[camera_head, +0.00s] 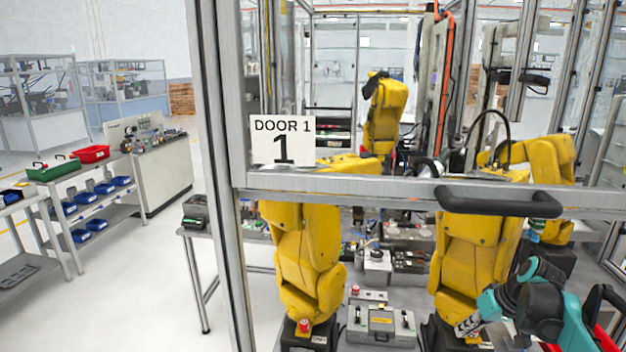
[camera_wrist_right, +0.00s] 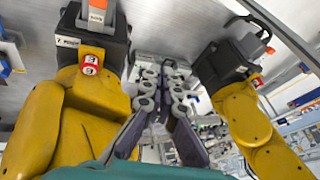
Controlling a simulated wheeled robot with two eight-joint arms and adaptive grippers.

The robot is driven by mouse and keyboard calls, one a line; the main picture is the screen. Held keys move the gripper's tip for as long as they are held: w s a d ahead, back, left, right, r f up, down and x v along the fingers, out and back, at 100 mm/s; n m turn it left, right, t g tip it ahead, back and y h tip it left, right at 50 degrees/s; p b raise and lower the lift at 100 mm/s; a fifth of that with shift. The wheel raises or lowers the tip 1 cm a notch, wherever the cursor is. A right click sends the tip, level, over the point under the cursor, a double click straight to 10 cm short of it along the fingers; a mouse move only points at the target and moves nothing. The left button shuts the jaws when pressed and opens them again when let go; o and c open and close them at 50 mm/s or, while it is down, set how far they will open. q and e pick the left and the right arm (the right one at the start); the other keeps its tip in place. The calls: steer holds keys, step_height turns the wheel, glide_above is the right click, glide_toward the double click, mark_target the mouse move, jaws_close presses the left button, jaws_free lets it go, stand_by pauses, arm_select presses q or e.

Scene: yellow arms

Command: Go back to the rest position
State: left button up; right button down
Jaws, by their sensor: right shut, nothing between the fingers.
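My right arm, teal and dark grey, comes in at the lower right of the head view. Its gripper (camera_head: 468,326) is low, in front of the base of a yellow robot arm (camera_head: 475,255) and partly mixed with it in the picture. In the right wrist view, my right gripper (camera_wrist_right: 165,72) shows grey linked fingers in the middle, shut with nothing held. It points between two yellow arms, one on the left (camera_wrist_right: 65,125) and one on the right (camera_wrist_right: 245,125). My left gripper is in neither view.
A metal frame with a "DOOR 1" sign (camera_head: 283,141) and a black handle (camera_head: 498,201) crosses the head view close by. More yellow arms stand behind it.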

steer(key=s+a+f+t+h+b, duration=0.1)
steer(key=s+a+f+b, duration=0.3)
steer(key=s+a, duration=0.6)
steer(key=s+a+f+t+h+b, duration=0.2)
steer(key=s+a+f+b, duration=0.2)
steer(key=s+a+f, duration=0.5)
steer(key=s+a, duration=0.1)
steer(key=s, duration=0.2)
steer(key=shift+a, duration=0.25)
